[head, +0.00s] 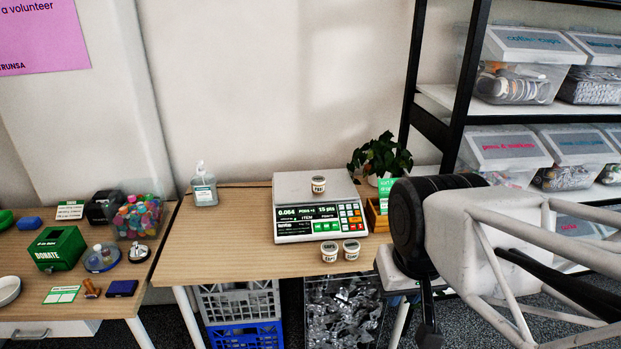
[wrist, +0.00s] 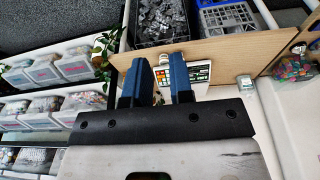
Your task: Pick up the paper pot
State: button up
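Small white pots with dark labels show in the head view. One pot (head: 318,184) stands on the scale's plate. Two more, a left pot (head: 329,251) and a right pot (head: 351,249), stand upright side by side on the table in front of the scale. The label words are too small to read surely, so I cannot tell which is the paper pot. My gripper (wrist: 162,78) shows in the wrist view with its two blue fingers apart. Nothing is clearly held. The scale (wrist: 200,74) lies beyond the fingers, partly hidden by them.
The scale (head: 307,228) stands on the wooden table (head: 225,245). A pump bottle (head: 204,188) is to its left, a plant (head: 381,157) behind right. A second table with a green donation box (head: 58,248) is at left. Crates (head: 240,303) sit below. Shelves with bins (head: 503,147) stand at right.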

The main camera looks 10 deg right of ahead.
jog(key=o, duration=1.2)
jog(key=w+a+m+g+y, duration=0.1)
jog(key=w+a+m+y, duration=0.2)
jog(key=w, duration=0.8)
jog(key=w+a+m+y, duration=0.3)
jog(key=w+m, duration=0.1)
jog(key=w, duration=0.6)
jog(key=m+t+y, duration=0.6)
jog(key=m+y, duration=0.2)
jog(key=m, duration=0.5)
send_over(324, 182)
jog(key=s+a, duration=0.4)
jog(key=s, duration=1.1)
notch_tip(324, 182, down, 12)
jog(key=f, duration=0.1)
jog(key=w+d+f+m+t, duration=0.1)
jog(key=w+d+f+m, duration=0.1)
jog(key=w+f, duration=0.1)
jog(key=w+d+f+m+t, duration=0.2)
jog(key=w+d+f, duration=0.1)
jog(key=w+f, duration=0.1)
jog(key=w+d+f+m+t+h, duration=0.1)
jog(key=w+d+f+m+t, duration=0.1)
jog(key=w+f, duration=0.2)
jog(key=shift+w+d+f+m, duration=0.2)
jog(key=shift+w+m, duration=0.2)
jog(key=shift+w, duration=0.15)
jog(key=shift+a, duration=0.1)
